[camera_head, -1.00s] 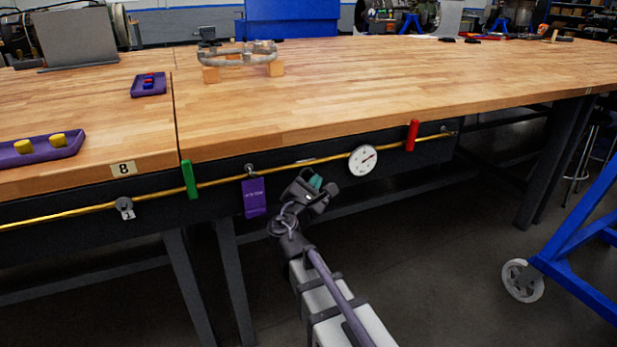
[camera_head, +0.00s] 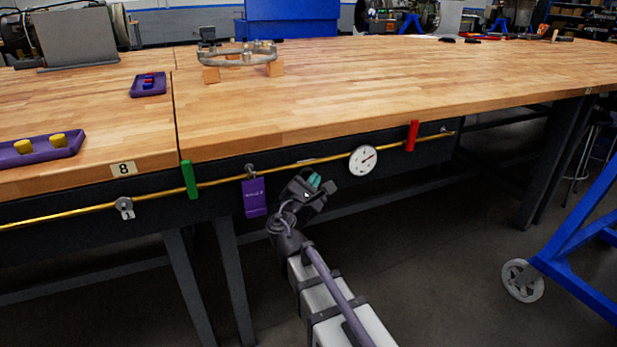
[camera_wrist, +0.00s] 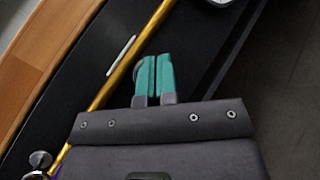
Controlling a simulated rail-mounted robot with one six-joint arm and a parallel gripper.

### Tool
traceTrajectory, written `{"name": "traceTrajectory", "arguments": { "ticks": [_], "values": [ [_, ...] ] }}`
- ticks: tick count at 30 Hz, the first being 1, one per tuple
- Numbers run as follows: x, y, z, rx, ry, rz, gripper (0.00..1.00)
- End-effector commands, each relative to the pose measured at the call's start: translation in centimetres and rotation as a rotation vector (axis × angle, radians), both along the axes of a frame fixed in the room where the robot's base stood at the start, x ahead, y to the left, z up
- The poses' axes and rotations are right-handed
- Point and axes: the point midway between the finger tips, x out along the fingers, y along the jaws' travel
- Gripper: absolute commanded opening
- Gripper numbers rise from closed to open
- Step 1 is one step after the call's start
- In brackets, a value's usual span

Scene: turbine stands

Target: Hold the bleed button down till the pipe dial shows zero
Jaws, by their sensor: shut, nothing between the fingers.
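The yellow pipe (camera_head: 225,181) runs along the dark front of the bench. The white round pipe dial (camera_head: 363,160) sits on it with a red needle pointing to the upper right; its reading is too small to tell. The dial's edge shows in the wrist view (camera_wrist: 222,2). My gripper (camera_head: 315,180) is shut and empty, its teal fingertips together just below the pipe, left of the dial. In the wrist view the fingertips (camera_wrist: 153,64) cover part of a grey rounded edge (camera_wrist: 138,73), possibly the bleed button. I cannot tell whether they touch it.
A red handle (camera_head: 412,136) is right of the dial and a green handle (camera_head: 189,179) farther left. A purple tag (camera_head: 254,197) hangs left of my gripper. The wooden bench top (camera_head: 400,90) overhangs the pipe. A blue wheeled frame (camera_head: 580,245) stands at right.

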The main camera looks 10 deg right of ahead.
Motion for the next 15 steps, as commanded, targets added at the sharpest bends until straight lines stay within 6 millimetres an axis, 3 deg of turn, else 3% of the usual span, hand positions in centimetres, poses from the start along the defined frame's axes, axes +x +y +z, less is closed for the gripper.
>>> {"name": "traceTrajectory", "arguments": {
  "ticks": [15],
  "values": [
    [0.50,0.10,0.00,0.000,0.000,0.000,0.00]
  ]
}}
